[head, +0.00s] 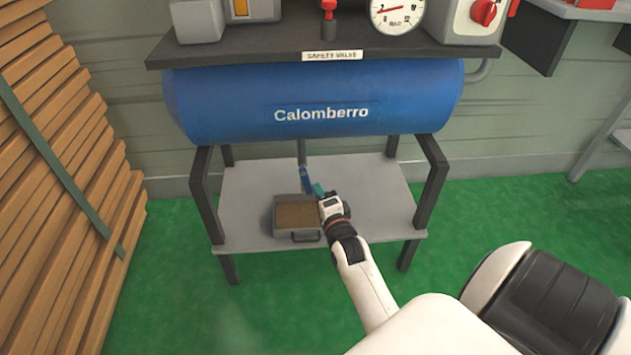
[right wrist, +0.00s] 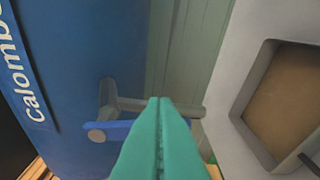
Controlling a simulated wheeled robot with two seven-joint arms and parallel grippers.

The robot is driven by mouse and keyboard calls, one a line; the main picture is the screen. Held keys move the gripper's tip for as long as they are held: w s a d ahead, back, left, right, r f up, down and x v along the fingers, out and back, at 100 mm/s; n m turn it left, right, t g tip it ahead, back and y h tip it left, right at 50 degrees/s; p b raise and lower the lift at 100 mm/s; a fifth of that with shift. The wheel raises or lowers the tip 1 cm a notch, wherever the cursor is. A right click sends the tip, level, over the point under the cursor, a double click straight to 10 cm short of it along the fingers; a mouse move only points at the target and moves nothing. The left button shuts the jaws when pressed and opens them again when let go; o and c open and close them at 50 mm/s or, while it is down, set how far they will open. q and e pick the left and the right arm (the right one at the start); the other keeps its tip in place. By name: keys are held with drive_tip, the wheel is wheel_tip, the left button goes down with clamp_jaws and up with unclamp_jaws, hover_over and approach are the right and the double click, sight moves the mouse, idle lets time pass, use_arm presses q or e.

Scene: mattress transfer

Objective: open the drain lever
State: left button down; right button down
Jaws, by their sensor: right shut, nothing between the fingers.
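The blue drain lever (head: 307,180) hangs under the blue tank, at the lower end of a thin grey drain pipe (head: 302,152). In the right wrist view the lever (right wrist: 121,130) runs from a round grey pivot to behind my fingers, beside the grey pipe (right wrist: 150,104). My right gripper (head: 318,189) is just right of the lever in the head view. Its teal fingers (right wrist: 161,125) are shut with nothing between them. They overlap the lever's end in the wrist view, and I cannot tell whether they touch it. My left gripper is out of view.
A grey tray (head: 282,226) with a brown inside stands on the grey shelf (head: 377,195), close below my gripper. The tank (head: 230,105) is above, and black frame legs (head: 431,185) stand at both sides. Stacked planks (head: 60,150) fill the left.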

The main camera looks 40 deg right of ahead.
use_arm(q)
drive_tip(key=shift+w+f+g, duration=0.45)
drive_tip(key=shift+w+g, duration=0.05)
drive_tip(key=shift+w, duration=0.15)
use_arm(e)
drive_tip(key=shift+w+a+f+m+t, duration=0.25)
drive_tip(key=shift+a+m+t, duration=0.1)
drive_tip(key=shift+m, duration=0.55)
